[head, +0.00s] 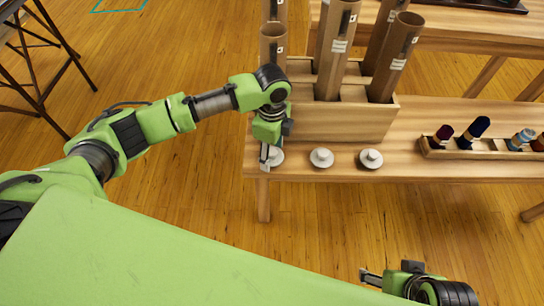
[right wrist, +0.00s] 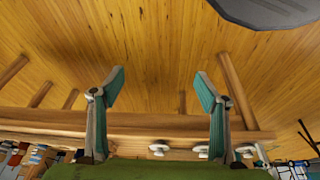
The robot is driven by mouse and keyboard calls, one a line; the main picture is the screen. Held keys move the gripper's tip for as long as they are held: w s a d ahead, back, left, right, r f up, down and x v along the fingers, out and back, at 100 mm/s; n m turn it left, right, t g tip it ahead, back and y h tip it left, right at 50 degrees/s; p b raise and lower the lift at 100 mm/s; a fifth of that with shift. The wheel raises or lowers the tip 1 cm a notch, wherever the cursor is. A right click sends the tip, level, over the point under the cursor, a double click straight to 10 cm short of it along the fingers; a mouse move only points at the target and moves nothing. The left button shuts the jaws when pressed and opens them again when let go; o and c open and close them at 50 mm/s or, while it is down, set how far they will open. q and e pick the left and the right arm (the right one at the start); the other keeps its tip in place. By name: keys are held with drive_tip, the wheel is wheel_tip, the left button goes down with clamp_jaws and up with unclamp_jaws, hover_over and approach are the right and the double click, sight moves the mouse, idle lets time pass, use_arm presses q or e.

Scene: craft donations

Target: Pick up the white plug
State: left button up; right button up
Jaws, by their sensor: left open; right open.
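Three white plugs stand in a row near the front edge of the wooden table: a left one (head: 279,157), a middle one (head: 321,158) and a right one (head: 371,159). My left gripper (head: 267,160) is open and points down at the left plug, hiding part of it. I cannot tell whether they touch. My right gripper (head: 370,277) is open and empty, low in front of the table. Its spread fingers (right wrist: 160,88) show in the right wrist view, with small white plugs (right wrist: 158,149) beyond them.
A wooden box (head: 345,122) with several brown cardboard tubes (head: 337,45) stands just behind the plugs. A wooden rack (head: 485,152) with coloured yarn or thread spools is at the right. The tabletop between right plug and rack is clear.

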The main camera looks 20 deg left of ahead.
use_arm(q)
drive_tip(key=c, duration=0.5)
drive_tip(key=shift+r, duration=0.1)
